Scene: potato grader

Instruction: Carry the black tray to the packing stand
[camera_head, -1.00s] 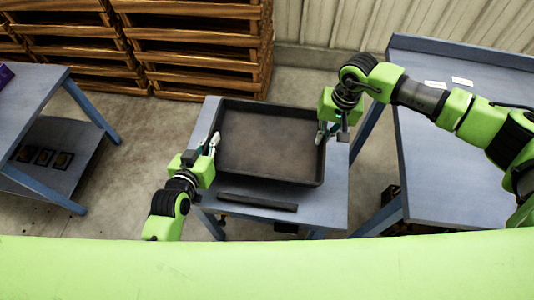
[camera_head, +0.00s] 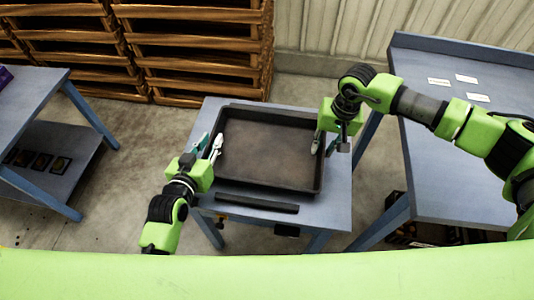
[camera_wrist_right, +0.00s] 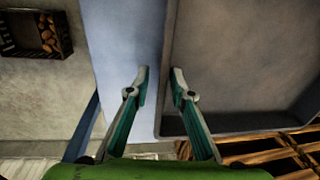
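The black tray (camera_head: 258,184) lies on the small blue-grey stand (camera_head: 335,205), with a brown, empty-looking floor. I cannot tell for sure that this is the packing stand. My left gripper (camera_head: 209,144) is open beside the tray's left wall, with its fingers just outside the tray. My right gripper (camera_head: 317,143) is at the tray's right wall. In the right wrist view, its fingers (camera_wrist_right: 160,71) are spread apart, one over the stand top and one over the tray's inside, with the tray wall (camera_wrist_right: 168,100) between them in the picture.
A dark bar (camera_head: 257,203) lies on the stand in front of the tray. A blue bench with white cards (camera_head: 439,82) is at the right, and another table (camera_head: 28,98) at the left. Wooden pallets (camera_head: 200,50) are stacked behind. A crate of potatoes (camera_wrist_right: 48,35) shows in the wrist view.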

